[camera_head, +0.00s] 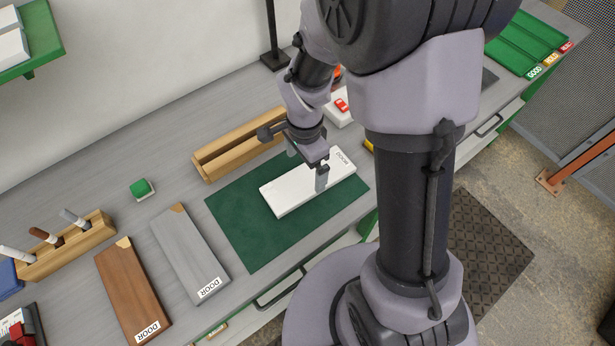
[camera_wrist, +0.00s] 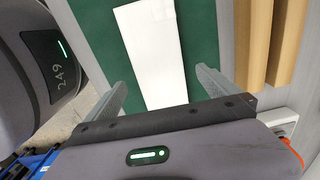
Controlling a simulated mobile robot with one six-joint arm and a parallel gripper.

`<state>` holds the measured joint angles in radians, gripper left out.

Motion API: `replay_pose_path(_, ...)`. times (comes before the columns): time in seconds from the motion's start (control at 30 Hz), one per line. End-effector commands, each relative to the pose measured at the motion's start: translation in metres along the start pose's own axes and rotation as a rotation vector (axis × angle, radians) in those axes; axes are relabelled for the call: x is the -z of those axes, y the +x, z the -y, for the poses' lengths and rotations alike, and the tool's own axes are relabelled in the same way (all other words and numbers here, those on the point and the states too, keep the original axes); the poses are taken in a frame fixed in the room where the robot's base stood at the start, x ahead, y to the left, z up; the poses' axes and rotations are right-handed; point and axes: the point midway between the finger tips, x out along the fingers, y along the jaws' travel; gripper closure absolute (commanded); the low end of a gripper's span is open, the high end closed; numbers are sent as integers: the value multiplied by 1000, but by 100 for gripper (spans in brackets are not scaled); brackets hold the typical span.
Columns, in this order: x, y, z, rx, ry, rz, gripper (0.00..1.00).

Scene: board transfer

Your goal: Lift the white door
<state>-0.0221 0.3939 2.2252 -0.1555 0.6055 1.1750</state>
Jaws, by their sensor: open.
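A white board (camera_head: 291,193) lies flat on a dark green mat (camera_head: 247,236), with a dark-lettered label at its upper right end that is too small to read surely. My gripper (camera_head: 308,168) is over the label half of the board, jaws open and nothing held. In the wrist view the white board (camera_wrist: 152,45) runs between my gripper's two fingers (camera_wrist: 161,79), one on each side. I cannot tell how far the fingertips are above the mat. My gripper hides part of the board in the head view.
A grey board (camera_head: 190,255) and a brown board (camera_head: 132,290), both labelled DOOR, lie left of the mat. A wooden slotted rack (camera_head: 233,152) stands behind the mat. A green block (camera_head: 141,188) and a wooden holder (camera_head: 70,246) with markers are at the left.

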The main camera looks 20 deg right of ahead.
Motion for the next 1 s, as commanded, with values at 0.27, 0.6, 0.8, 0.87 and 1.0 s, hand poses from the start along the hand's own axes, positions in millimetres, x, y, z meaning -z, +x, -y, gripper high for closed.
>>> replay_pose_path(0.27,4,50,-3,-2,-1,1,0)
replay_pose_path(0.6,4,50,-2,0,-1,0,20)
replay_pose_path(0.8,4,50,-2,0,-1,0,59)
replay_pose_path(0.87,4,50,-2,0,-1,1,71)
replay_pose_path(1.0,4,50,-2,1,-1,0,72)
